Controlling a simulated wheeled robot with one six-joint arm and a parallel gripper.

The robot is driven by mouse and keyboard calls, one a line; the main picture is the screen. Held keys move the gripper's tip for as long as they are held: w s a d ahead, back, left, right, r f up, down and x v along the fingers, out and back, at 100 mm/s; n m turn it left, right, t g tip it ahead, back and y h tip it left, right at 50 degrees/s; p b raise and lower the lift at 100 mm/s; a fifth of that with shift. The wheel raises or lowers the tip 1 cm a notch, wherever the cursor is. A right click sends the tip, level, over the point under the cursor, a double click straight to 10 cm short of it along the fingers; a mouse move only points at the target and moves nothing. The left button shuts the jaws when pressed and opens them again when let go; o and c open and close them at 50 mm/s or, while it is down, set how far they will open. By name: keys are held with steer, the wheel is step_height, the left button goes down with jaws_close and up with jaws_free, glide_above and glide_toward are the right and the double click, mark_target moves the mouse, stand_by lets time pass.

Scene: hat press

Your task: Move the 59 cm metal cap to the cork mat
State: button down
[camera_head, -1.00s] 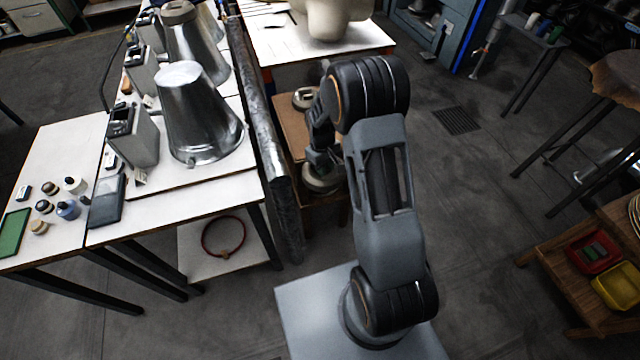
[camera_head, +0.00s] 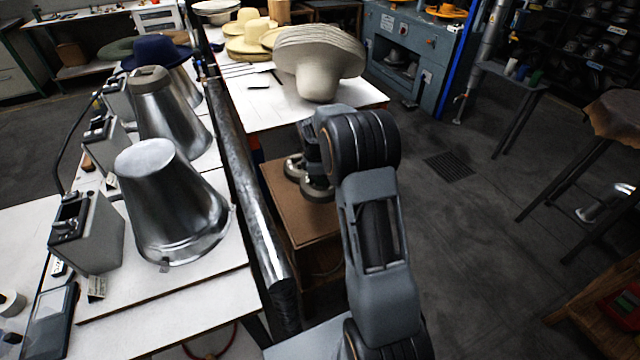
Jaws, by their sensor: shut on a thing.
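My gripper (camera_head: 316,176) points down over a low brown-topped table, partly hidden by my own arm. It is shut on a round grey metal cap (camera_head: 318,191), which is at or just above the brown top; I cannot tell whether it touches. A second round metal cap (camera_head: 293,168) sits close beside it, to the left and farther back. The brown top (camera_head: 300,215) is bare in front of the caps. I cannot tell whether it is the cork mat or plain wood, and no size marking is readable.
A thick metal pipe (camera_head: 250,220) runs along the left of the brown top. Beyond it, large metal cones (camera_head: 165,205) stand on a white bench. A white table (camera_head: 255,110) with pale hats (camera_head: 320,60) lies behind. Open floor (camera_head: 450,220) is on the right.

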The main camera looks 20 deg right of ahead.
steer(key=shift+d+f+b, duration=0.1)
steer(key=shift+f+b, duration=2.85)
steer(key=shift+f, duration=0.7)
steer(key=shift+f+b, duration=0.4)
steer(key=shift+f, duration=0.5)
steer(key=shift+f, duration=0.1)
steer(key=c, duration=1)
jaws_free()
steer(key=shift+o, duration=0.2)
steer(key=shift+s+f, duration=0.1)
steer(key=shift+f, duration=0.05)
steer(key=shift+w+a+r+p, duration=0.1)
steer(key=shift+a+r+p, duration=0.05)
steer(key=shift+r+p, duration=1.6)
steer(key=shift+w+a+r+p, duration=0.1)
steer(key=shift+r+p, duration=1.25)
steer(key=shift+r, duration=0.75)
